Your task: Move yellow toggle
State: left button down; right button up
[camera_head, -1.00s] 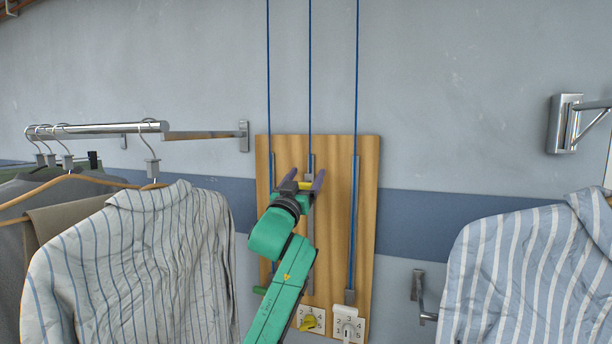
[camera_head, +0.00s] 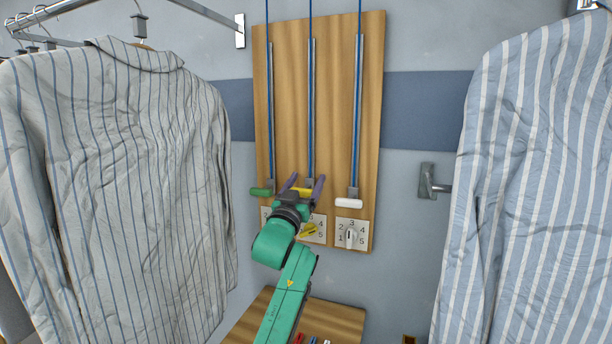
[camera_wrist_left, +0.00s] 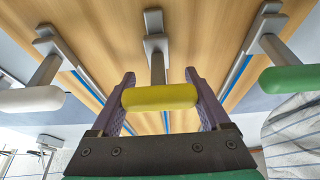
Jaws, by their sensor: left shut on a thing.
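The yellow toggle (camera_head: 304,191) is a short bar on the middle of three vertical rails on a wooden board (camera_head: 334,110). It sits low on its rail, about level with the green toggle (camera_head: 262,191) on the left and the white toggle (camera_head: 348,203) on the right. My left gripper (camera_head: 303,184) is shut on the yellow toggle. In the left wrist view the yellow toggle (camera_wrist_left: 160,97) lies between the two purple fingers, with the white toggle (camera_wrist_left: 30,99) and green toggle (camera_wrist_left: 290,79) apart on either side. My right gripper is not in view.
Below the rails are numbered dials: a yellow dial (camera_head: 310,230), a white dial (camera_head: 351,236) and one largely hidden by my arm. Striped shirts hang at left (camera_head: 120,190) and right (camera_head: 530,180). A wall hook (camera_head: 428,182) and a wooden surface (camera_head: 335,318) are nearby.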

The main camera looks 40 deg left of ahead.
pick_arm(q)
jog(key=shift+f+b, duration=0.3)
jog(key=shift+f, duration=0.65)
jog(key=shift+w+f, duration=0.1)
jog(key=shift+f, duration=0.05)
grip_release()
jog(key=shift+s, duration=0.2)
